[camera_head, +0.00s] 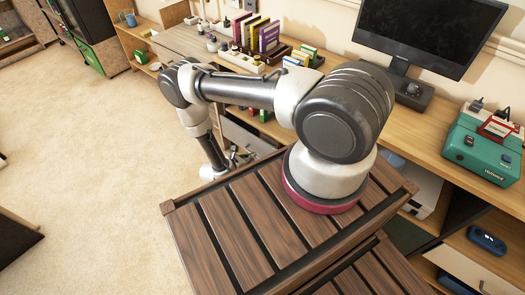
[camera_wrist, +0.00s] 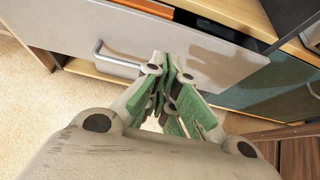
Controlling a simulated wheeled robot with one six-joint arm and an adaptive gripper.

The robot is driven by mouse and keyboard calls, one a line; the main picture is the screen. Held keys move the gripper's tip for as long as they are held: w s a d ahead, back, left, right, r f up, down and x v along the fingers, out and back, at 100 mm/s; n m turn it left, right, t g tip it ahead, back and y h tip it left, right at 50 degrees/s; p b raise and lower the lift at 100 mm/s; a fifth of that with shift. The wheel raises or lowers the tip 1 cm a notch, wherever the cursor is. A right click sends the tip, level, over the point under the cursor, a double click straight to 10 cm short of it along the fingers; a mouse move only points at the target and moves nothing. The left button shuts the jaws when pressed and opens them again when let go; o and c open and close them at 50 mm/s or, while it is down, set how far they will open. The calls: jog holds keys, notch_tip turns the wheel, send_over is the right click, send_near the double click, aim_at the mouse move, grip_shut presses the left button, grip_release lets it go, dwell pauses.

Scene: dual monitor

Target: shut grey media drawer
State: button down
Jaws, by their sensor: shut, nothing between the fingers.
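The grey media drawer (camera_wrist: 72,32) fills the top of the wrist view, with a metal bar handle (camera_wrist: 115,60) on its front. It stands out from the cabinet, and a dark gap shows behind its top edge at the right. In the head view the drawer (camera_head: 243,136) is partly hidden behind my arm. My gripper (camera_wrist: 168,65) is shut and empty, its green-padded fingers pointing at the drawer front, to the right of the handle. I cannot tell whether the fingertips touch the front. In the head view my gripper (camera_head: 238,158) is small beside the drawer.
A wooden desk (camera_head: 430,122) runs along the wall, with a monitor (camera_head: 430,28), several books (camera_head: 262,35) and a green device (camera_head: 484,145) on it. A slatted wooden top (camera_head: 225,230) lies below my arm. Open carpet (camera_head: 90,165) is at the left.

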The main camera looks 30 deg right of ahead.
aim_at(267, 147)
jog(key=x, duration=0.5)
jog(key=r+x, duration=0.1)
jog(key=x, duration=0.1)
jog(key=shift+w+d+f, duration=0.1)
jog(key=shift+w+d, duration=0.1)
jog(key=shift+d, duration=0.35)
jog(key=shift+w+d, duration=0.25)
jog(key=shift+d, duration=0.35)
jog(key=shift+w+d, duration=0.2)
jog(key=shift+d, duration=0.45)
jog(key=shift+w+d, duration=0.25)
jog(key=shift+d, duration=0.4)
jog(key=shift+a, duration=0.15)
